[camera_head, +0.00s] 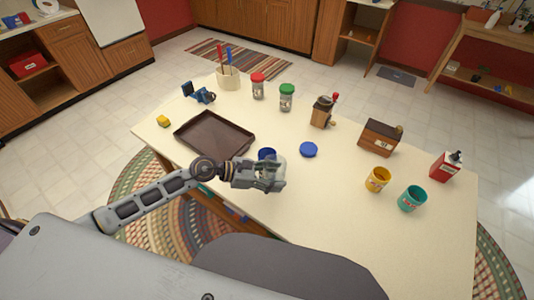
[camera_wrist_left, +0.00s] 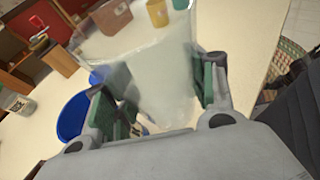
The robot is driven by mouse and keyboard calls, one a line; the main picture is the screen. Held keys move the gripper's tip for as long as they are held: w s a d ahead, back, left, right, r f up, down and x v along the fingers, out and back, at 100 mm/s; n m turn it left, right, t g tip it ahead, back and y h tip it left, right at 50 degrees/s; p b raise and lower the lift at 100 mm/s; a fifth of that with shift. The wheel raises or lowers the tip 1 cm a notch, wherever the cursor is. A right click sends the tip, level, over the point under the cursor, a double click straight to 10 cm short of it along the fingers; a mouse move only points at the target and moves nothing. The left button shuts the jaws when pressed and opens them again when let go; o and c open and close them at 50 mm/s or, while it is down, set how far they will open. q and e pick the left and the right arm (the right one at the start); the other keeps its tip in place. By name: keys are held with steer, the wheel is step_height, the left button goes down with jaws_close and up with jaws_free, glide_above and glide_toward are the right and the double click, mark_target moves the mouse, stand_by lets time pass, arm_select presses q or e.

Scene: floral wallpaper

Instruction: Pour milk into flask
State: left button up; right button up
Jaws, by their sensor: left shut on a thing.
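My left gripper (camera_head: 272,177) is shut on a clear glass vessel (camera_head: 279,163) above the near part of the table. In the left wrist view the fingers (camera_wrist_left: 165,100) clasp the sides of this vessel (camera_wrist_left: 150,65), which looks whitish inside; I cannot tell whether that is milk or how full it is. A blue open container (camera_head: 266,153) is just behind the gripper, partly hidden by it. In the left wrist view it shows at the left of the fingers (camera_wrist_left: 72,118). I cannot tell which thing is the flask. My right gripper is not in view.
Jars (camera_head: 286,98) stand at the back. The table's front right is bare.

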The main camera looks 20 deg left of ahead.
arm_select(q)
steer(key=shift+r+p, duration=0.4)
steer(key=shift+r, duration=0.3)
steer(key=shift+r+p, duration=0.4)
steer(key=shift+r, duration=0.1)
steer(key=shift+r+p, duration=0.5)
steer(key=shift+r, duration=0.2)
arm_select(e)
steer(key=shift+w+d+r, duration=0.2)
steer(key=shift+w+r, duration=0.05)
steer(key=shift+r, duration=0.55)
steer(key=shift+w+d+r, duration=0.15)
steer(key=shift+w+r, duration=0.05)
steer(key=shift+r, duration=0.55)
arm_select(q)
steer(key=shift+s, duration=0.1)
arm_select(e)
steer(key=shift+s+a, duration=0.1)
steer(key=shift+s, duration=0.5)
